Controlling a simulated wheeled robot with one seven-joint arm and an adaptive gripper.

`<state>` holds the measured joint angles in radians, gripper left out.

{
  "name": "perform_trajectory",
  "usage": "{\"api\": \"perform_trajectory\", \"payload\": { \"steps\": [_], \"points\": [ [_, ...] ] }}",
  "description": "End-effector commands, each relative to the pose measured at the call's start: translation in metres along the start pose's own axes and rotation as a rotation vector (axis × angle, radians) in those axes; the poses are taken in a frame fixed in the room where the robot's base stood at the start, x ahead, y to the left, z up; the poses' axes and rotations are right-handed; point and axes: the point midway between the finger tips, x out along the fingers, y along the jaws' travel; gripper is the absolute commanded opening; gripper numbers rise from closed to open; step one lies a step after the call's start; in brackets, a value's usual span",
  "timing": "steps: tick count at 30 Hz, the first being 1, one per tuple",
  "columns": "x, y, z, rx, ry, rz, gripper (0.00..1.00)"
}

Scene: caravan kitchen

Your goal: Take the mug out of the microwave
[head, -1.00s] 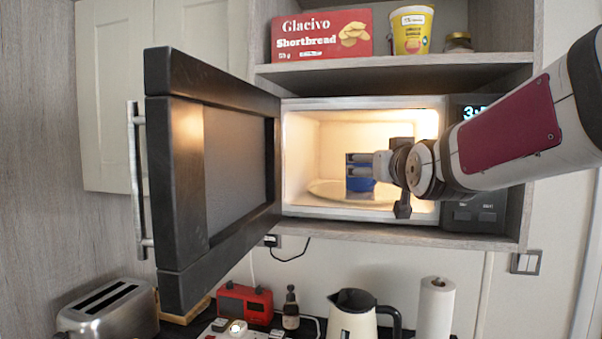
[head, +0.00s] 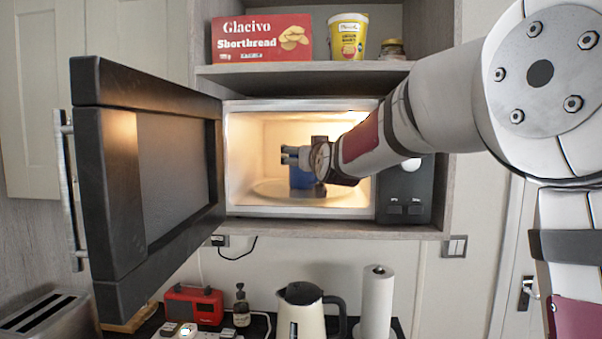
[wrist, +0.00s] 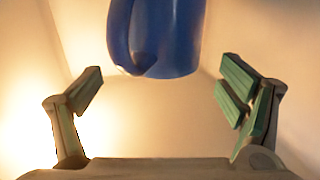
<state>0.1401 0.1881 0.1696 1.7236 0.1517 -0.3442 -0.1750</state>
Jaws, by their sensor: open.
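The blue mug (head: 301,178) stands upright inside the lit microwave (head: 232,160), on the glass turntable (head: 345,193). My gripper (head: 291,156) reaches into the cavity and partly hides the mug in the head view. In the wrist view the mug (wrist: 172,40) is ahead of my open gripper (wrist: 163,80), between the lines of the two fingers, with clear gaps on both sides. Its handle is on the left, and its upper part is cut off by the frame. I see no finger touching it. The microwave door (head: 150,180) is wide open to the left.
A shelf above holds a shortbread box (head: 262,38), a yellow tub (head: 347,37) and a small jar (head: 392,48).

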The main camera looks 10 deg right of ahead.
Motion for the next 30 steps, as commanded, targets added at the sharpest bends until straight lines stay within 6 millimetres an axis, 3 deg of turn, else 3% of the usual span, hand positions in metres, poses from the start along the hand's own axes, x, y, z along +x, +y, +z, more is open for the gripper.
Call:
{"api": "perform_trajectory", "payload": {
  "steps": [9,20,30],
  "points": [
    [0.035,-0.003,0.003,0.000,-0.002,-0.001,0.89],
    [0.041,-0.003,0.003,0.000,-0.001,0.000,0.87],
    [0.041,-0.003,0.003,0.000,-0.001,0.000,0.10]
  ]
}}
